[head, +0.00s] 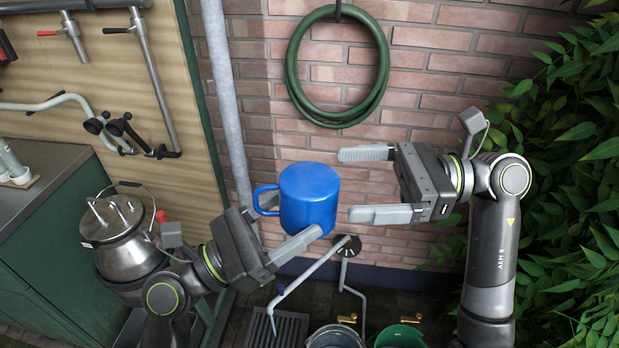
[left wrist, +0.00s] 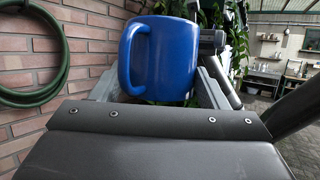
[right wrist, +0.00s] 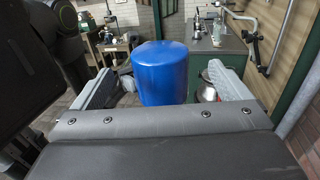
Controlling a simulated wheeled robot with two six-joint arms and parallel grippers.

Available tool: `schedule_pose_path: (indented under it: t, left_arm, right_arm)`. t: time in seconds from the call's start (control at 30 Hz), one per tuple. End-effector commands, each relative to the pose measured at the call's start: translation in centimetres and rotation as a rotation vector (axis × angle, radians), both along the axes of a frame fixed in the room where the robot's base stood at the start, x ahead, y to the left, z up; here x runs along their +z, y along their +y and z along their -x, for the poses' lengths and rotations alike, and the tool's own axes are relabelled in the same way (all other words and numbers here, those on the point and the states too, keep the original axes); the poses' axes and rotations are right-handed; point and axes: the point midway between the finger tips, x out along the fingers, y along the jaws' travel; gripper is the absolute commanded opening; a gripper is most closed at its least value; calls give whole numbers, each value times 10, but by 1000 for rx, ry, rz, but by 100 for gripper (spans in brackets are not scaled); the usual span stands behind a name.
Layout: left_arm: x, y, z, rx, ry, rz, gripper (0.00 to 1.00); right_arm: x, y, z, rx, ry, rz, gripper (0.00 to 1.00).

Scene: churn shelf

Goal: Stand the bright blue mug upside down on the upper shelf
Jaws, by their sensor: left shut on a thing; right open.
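The bright blue mug (head: 310,200) is held in the air in front of the brick wall, its handle to the left in the head view. Its upper end looks closed, so it appears bottom up. My left gripper (head: 297,222) is shut on the mug's body; one finger shows at its lower front, the other is mostly hidden. The mug fills the space between its fingers in the left wrist view (left wrist: 165,60). My right gripper (head: 347,185) is open and empty, its jaws facing the mug's right side. The mug also shows in the right wrist view (right wrist: 160,72). I cannot clearly identify the upper shelf.
A green hose (head: 291,70) hangs on the wall above. A steel churn (head: 125,240) stands at the left by a green cabinet (head: 60,250). Leafy plants (head: 570,190) are at the right. Taps, a grate (head: 280,328) and buckets (head: 400,337) are below.

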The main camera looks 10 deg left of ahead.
Motion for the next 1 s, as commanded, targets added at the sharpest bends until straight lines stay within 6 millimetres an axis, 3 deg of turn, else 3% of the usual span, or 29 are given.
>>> schedule_pose_path:
  t: [0.5, 1.0]
  left_arm:
    - [0, 0, 0, 0, -1, 1, 41]
    - [0, 0, 0, 0, -1, 1, 41]
  right_arm:
    - [0, 65, 17, 1, 3, -2, 97]
    - [0, 75, 19, 0, 2, 0, 97]
